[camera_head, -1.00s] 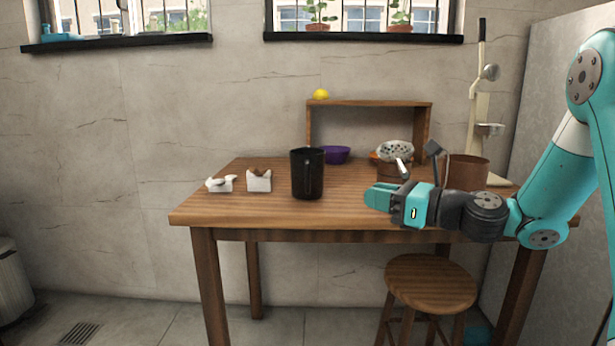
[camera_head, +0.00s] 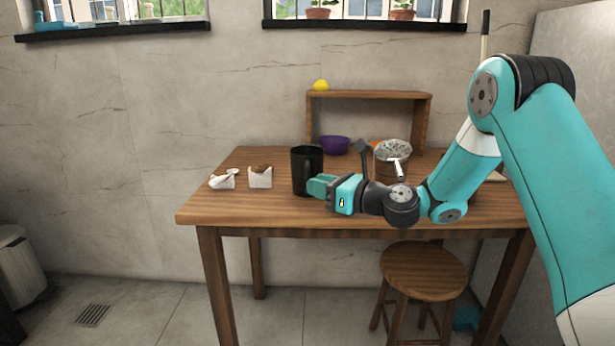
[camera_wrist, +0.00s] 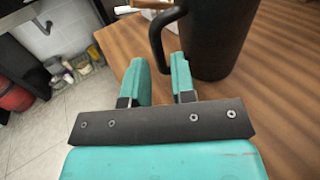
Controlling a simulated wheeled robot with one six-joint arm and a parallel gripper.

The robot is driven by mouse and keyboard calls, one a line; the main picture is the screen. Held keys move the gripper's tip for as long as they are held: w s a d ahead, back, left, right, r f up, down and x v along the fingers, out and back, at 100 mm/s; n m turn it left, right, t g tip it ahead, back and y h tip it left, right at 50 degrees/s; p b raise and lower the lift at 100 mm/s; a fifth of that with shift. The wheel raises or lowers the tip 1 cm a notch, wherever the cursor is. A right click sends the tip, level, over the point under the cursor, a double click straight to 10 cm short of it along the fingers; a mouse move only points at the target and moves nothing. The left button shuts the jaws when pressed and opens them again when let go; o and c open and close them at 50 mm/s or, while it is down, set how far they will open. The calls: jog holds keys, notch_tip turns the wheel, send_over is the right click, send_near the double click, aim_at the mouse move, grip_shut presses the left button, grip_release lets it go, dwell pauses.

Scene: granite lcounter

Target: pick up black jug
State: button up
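The black jug (camera_head: 304,171) stands upright on the wooden table (camera_head: 258,212), left of its middle. It also shows in the wrist view (camera_wrist: 222,38), with its handle (camera_wrist: 158,40) on the left side of its body. My gripper (camera_head: 318,186) is just in front and to the right of the jug in the head view. In the wrist view my gripper (camera_wrist: 163,80) is open, with a gap between its teal fingers. The handle's lower part is just beyond that gap. The right finger is close to the jug's body; I cannot tell whether they touch.
Two small white containers (camera_head: 222,180) (camera_head: 260,178) stand left of the jug. A purple bowl (camera_head: 335,145) is behind it, by a wooden shelf (camera_head: 368,95) with a lemon (camera_head: 320,86) on top. A colander (camera_head: 394,152) is to the right. A stool (camera_head: 428,272) stands below.

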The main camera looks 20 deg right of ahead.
jog(key=x, duration=0.3)
jog(key=shift+w+a, duration=0.1)
jog(key=shift+a, duration=0.1)
jog(key=shift+c, duration=0.5)
jog(key=shift+r, duration=0.1)
grip_shut()
notch_tip(320, 180, up, 42)
jog(key=p, duration=2.9)
jog(key=shift+p, duration=0.3)
